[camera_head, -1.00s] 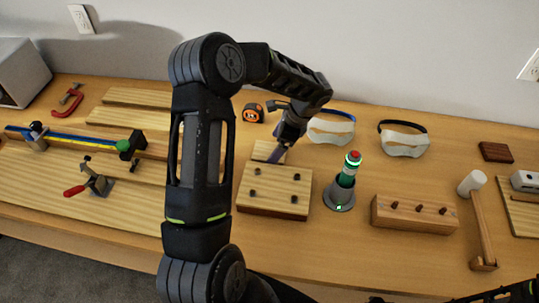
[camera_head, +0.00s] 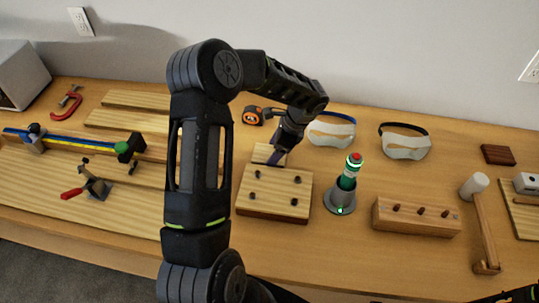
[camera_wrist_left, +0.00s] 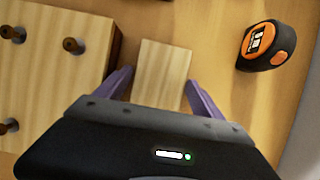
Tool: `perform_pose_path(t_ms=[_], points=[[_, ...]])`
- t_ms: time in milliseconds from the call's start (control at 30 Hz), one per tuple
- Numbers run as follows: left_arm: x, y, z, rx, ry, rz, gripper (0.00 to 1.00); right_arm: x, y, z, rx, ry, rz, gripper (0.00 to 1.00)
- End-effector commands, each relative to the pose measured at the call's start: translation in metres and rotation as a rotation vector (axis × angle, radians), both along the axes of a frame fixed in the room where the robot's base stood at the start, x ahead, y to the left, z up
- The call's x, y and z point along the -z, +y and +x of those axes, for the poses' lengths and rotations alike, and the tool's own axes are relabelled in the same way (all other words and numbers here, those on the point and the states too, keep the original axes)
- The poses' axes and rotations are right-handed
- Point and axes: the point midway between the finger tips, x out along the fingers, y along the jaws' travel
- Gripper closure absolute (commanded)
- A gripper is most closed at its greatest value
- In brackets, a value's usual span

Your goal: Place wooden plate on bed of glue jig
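The wooden plate (camera_head: 263,153) is a small, pale flat piece lying on the table just behind the glue jig. It also shows in the left wrist view (camera_wrist_left: 162,68). The glue jig (camera_head: 275,180) is a pale wooden block with several dark pegs on top; the wrist view shows part of it at left (camera_wrist_left: 45,75). My left gripper (camera_head: 277,159) is low over the plate. In the wrist view its purple fingers (camera_wrist_left: 158,80) are open, one on each side of the plate's near end. Whether they touch it I cannot tell. My right gripper is not seen.
An orange tape measure (camera_head: 252,115) lies behind the plate. Safety goggles (camera_head: 331,132) lie behind. Clamps and boards fill the left side.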

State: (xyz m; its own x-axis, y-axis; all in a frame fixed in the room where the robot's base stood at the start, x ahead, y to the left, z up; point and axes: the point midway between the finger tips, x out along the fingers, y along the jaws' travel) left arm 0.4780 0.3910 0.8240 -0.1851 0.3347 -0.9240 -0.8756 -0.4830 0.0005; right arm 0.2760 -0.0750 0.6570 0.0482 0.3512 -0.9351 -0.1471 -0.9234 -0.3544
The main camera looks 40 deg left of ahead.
Motion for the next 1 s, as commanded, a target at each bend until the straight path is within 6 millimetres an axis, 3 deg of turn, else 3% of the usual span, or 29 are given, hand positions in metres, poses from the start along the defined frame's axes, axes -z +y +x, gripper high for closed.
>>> perform_pose_path(t_ms=[700,867,1000], points=[[0.000,0.000,0.000,0.000,0.000,0.000,0.81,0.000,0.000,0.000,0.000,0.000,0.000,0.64],[-0.002,0.000,0.000,0.000,0.000,0.000,0.81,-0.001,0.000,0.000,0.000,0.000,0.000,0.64],[-0.014,0.000,0.000,0.000,-0.001,0.000,0.81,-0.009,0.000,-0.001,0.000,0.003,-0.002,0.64]])
